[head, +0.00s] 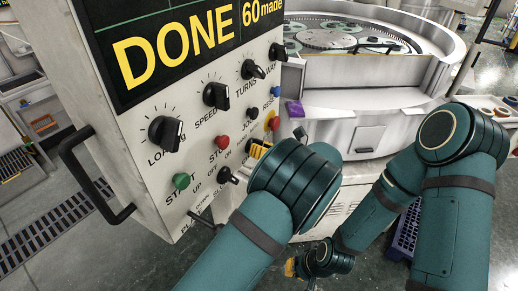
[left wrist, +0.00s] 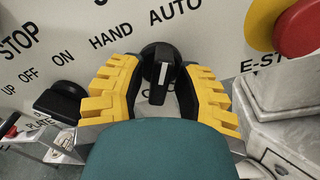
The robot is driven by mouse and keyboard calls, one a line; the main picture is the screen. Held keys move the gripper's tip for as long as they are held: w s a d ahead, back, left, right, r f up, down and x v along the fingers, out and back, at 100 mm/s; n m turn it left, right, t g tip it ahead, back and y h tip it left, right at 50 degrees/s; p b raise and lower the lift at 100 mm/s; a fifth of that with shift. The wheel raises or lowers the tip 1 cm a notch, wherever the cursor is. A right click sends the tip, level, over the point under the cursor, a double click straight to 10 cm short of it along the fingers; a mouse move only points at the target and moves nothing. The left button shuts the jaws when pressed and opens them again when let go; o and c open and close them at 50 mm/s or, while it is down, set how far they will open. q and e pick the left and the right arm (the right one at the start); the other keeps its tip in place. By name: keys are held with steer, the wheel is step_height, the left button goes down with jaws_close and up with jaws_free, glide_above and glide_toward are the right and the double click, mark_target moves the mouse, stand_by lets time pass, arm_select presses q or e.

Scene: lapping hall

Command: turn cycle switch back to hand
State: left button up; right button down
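The cycle switch (left wrist: 158,72) is a black rotary knob with a white line on its raised handle, under the words HAND and AUTO in the left wrist view. The line runs nearly up and down in that view and leans slightly toward AUTO. My left gripper (left wrist: 158,78) has its yellow fingers on either side of the knob, with small gaps showing beside the handle. It also shows at the panel in the head view (head: 258,150), where my wrist hides the switch. My right gripper (head: 292,267) is low at the bottom centre, small and away from the panel.
The control panel (head: 140,175) carries a load knob (head: 165,132), a speed knob (head: 216,95), a green start button (head: 181,181) and a red stop button (head: 222,142). An emergency stop (left wrist: 298,28) is close beside my left gripper. A round lapping machine (head: 370,100) stands behind.

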arm_select(q)
jaws_close()
steer(key=shift+n, duration=0.4)
steer(key=n+b, duration=0.3)
steer(key=n, duration=0.2)
steer(key=shift+f+n, duration=0.1)
steer(key=shift+n, duration=0.2)
steer(key=n+b, duration=0.3)
steer(key=n, duration=0.2)
steer(key=shift+b, duration=0.3)
steer(key=shift+a+n, duration=0.1)
steer(key=shift+n, duration=0.3)
steer(key=shift+o, duration=2.2)
jaws_free()
steer(key=shift+r, duration=0.2)
